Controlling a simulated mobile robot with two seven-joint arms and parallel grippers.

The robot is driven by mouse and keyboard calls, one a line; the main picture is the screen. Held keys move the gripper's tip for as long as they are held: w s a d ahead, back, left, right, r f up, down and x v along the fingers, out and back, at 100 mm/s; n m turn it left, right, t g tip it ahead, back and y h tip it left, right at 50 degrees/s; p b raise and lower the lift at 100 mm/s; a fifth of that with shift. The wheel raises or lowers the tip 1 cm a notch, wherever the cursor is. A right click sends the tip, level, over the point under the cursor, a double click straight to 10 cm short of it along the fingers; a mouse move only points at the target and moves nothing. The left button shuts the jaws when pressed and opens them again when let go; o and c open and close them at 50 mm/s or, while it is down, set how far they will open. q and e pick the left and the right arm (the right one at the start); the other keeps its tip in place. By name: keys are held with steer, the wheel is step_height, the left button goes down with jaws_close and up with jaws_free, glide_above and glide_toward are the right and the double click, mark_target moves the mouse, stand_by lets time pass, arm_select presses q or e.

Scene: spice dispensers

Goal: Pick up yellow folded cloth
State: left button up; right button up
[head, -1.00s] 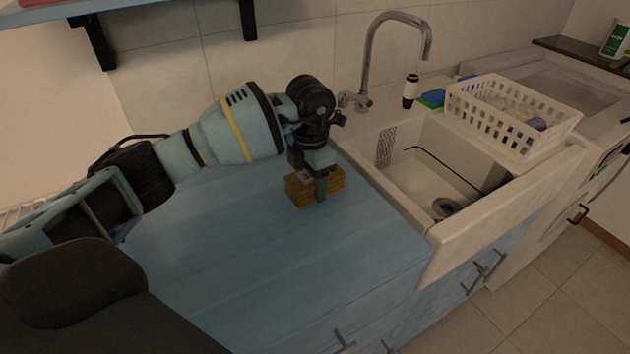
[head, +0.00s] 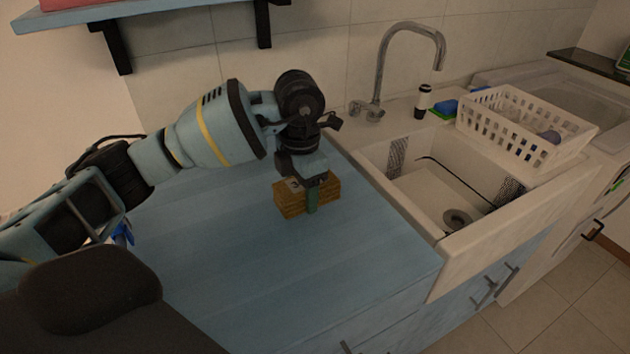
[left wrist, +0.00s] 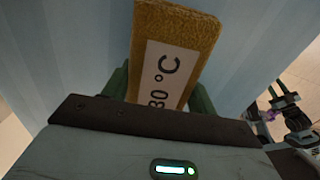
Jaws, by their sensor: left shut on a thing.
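The yellow folded cloth (head: 292,203) is a small stacked block near the right end of the blue counter, left of the sink. My left gripper (head: 312,200) comes down over it from above, with a green finger against its near side. In the left wrist view the cloth (left wrist: 180,28) shows a white label with black "°C" lettering. It sits between the two green fingers of the left gripper (left wrist: 160,90), which is shut on it. I cannot tell whether the cloth is clear of the counter.
The blue counter (head: 230,270) is bare around the cloth. To its right is a white sink (head: 430,195) with a tall faucet (head: 412,28). A shelf (head: 160,10) hangs at upper left.

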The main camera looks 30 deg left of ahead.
arm_select(q)
steer(key=s, duration=0.3)
steer(key=s+a, duration=0.1)
steer(key=s, duration=0.2)
steer(key=s+r, duration=0.1)
steer(key=s, duration=0.3)
steer(key=shift+a, duration=0.2)
steer(key=shift+b, duration=0.3)
